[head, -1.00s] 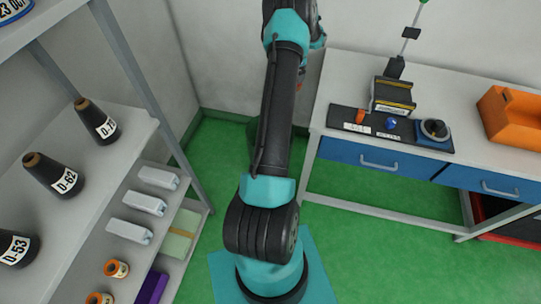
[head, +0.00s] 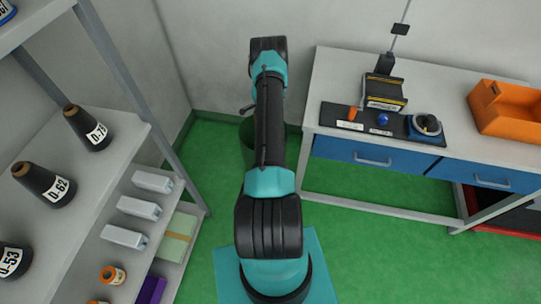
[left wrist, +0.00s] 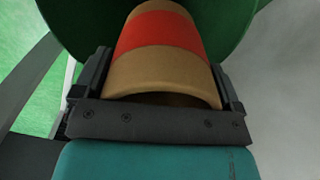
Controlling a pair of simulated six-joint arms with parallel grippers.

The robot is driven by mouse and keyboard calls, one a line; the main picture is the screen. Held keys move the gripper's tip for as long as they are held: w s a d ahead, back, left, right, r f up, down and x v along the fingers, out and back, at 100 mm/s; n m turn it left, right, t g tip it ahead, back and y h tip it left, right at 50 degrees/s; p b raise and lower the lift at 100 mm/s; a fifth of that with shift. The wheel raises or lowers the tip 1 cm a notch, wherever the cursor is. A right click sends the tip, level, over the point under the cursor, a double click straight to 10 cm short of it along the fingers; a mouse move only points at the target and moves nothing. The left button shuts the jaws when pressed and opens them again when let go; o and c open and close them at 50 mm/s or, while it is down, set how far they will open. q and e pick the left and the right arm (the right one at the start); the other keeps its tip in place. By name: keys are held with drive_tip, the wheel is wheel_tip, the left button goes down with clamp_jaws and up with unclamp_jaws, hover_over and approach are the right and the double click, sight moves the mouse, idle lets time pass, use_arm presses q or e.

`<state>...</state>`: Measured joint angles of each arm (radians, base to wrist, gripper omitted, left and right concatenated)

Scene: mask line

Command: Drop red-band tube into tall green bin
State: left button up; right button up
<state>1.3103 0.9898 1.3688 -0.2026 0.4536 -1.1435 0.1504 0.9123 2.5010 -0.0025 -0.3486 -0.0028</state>
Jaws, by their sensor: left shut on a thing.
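The red-band tube (left wrist: 162,68) is a tan hollow tube with a broad red-orange band; it fills the middle of the left wrist view. My left gripper (left wrist: 160,85) is shut on it, one jaw on each side, with the open near end facing the camera. The tall green bin (left wrist: 250,18) shows dark green behind the tube in that view. In the head view the bin (head: 246,140) stands on the floor by the back wall, mostly hidden behind my arm. The tube and the jaws are hidden there. My right gripper is not in view.
A shelf (head: 125,130) at the left holds black cones, white boxes and orange rolls. A workbench (head: 340,90) at the right carries a device, an orange bin (head: 505,108) and blue drawers. Green floor is clear in front of the bench.

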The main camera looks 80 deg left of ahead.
use_arm(q)
drive_tip(key=shift+f, duration=0.1)
idle(0.3)
drive_tip(key=shift+f, duration=2.9)
drive_tip(key=o, duration=0.7)
drive_tip(key=shift+c, duration=0.2)
wheel_tip(320, 180, up, 17)
drive_tip(key=shift+r, duration=0.2)
